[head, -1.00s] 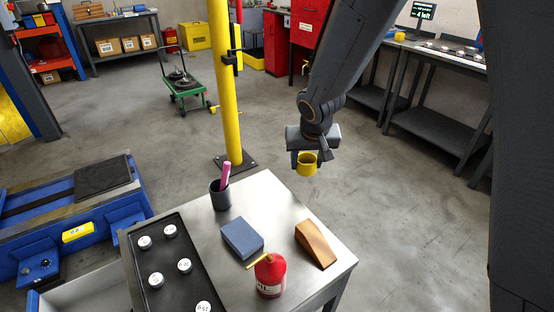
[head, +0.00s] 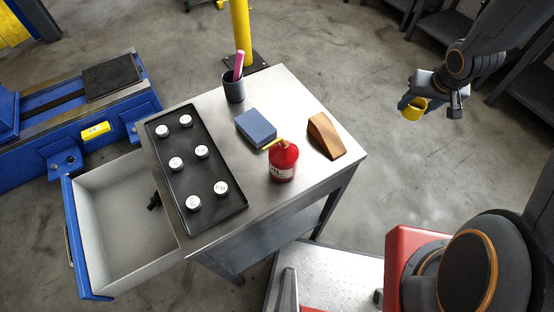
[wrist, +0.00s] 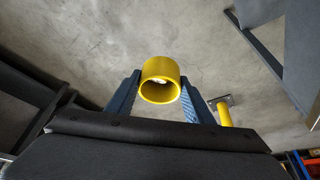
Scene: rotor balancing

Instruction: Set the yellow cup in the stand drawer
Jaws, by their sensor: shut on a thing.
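The yellow cup (head: 414,110) is held in my gripper (head: 416,104), in the air over the floor to the right of the metal table. In the wrist view the cup (wrist: 160,80) sits between the two blue fingers (wrist: 159,96), with its round opening toward the camera and something pale inside. The open drawer (head: 118,215) with a blue front is at the lower left, on the far side of the table from my gripper. Its grey inside looks empty.
The metal table (head: 285,95) carries a black tray (head: 215,210) of white-topped weights, a dark pen cup (head: 233,90), a blue block (head: 256,127), a red oil can (head: 284,163) and a brown wedge (head: 325,137). A yellow post (head: 240,30) stands behind the table.

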